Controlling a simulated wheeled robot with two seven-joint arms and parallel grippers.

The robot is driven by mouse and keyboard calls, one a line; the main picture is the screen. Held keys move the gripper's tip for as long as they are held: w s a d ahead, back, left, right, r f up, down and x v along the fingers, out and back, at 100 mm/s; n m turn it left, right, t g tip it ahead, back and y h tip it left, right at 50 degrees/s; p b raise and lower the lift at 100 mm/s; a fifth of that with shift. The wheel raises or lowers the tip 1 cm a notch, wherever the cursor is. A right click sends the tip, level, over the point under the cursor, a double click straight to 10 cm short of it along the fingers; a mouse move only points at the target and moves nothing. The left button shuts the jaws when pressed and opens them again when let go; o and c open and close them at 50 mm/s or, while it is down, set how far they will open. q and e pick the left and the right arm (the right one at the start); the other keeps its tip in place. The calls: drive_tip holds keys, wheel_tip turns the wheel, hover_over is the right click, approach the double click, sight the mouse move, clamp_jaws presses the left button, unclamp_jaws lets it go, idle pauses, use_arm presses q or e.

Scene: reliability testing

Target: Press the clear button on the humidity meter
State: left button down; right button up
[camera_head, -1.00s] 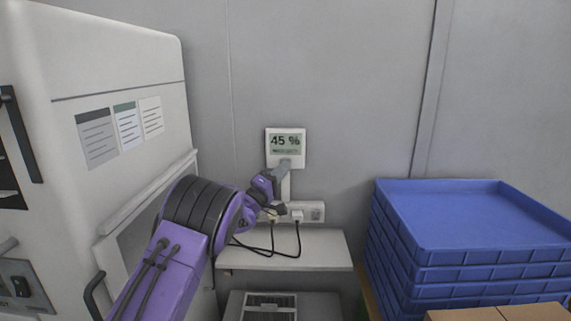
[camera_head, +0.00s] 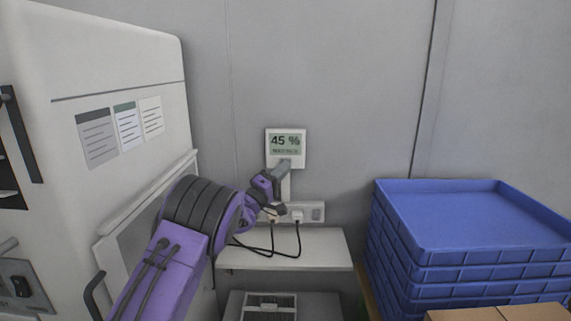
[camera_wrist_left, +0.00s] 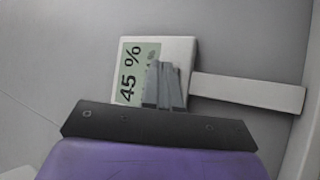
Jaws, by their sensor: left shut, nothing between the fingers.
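The humidity meter (camera_head: 286,141) is a white wall-mounted box with a green-grey display reading 45 %. In the left wrist view the meter (camera_wrist_left: 180,50) appears turned on its side. My left gripper (camera_head: 284,166) is shut and empty, its grey fingertips at the lower part of the meter, just below the display. In the left wrist view the fingers (camera_wrist_left: 165,75) overlap the lower edge of the display and the meter's lower face. The clear button is hidden or too small to make out. Whether the fingertips touch the meter I cannot tell. My right gripper is not in view.
A white cabinet (camera_head: 120,65) stands at the left. Below the meter, a white conduit runs to a socket strip (camera_head: 316,212) with plugs and dark cables above a shelf (camera_head: 315,250). Stacked blue trays (camera_head: 400,215) and cardboard boxes (camera_head: 500,313) stand at the right.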

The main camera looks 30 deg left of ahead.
use_arm(q)
drive_tip(key=shift+w+a, duration=0.1)
drive_tip(key=shift+w+a, duration=0.15)
drive_tip(key=shift+w, duration=0.1)
drive_tip(key=shift+w+a+p, duration=0.2)
drive_tip(key=shift+w+p, duration=0.1)
idle(0.8)
drive_tip(key=shift+s+d, duration=0.1)
drive_tip(key=shift+s, duration=0.05)
drive_tip(key=shift+s+d, duration=0.35)
drive_tip(key=shift+s, duration=0.15)
drive_tip(key=s+d, duration=0.1)
drive_tip(key=s, duration=0.2)
drive_tip(key=s+d, duration=0.1)
drive_tip(key=shift+s+d, duration=0.15)
drive_tip(key=shift+d, duration=0.15)
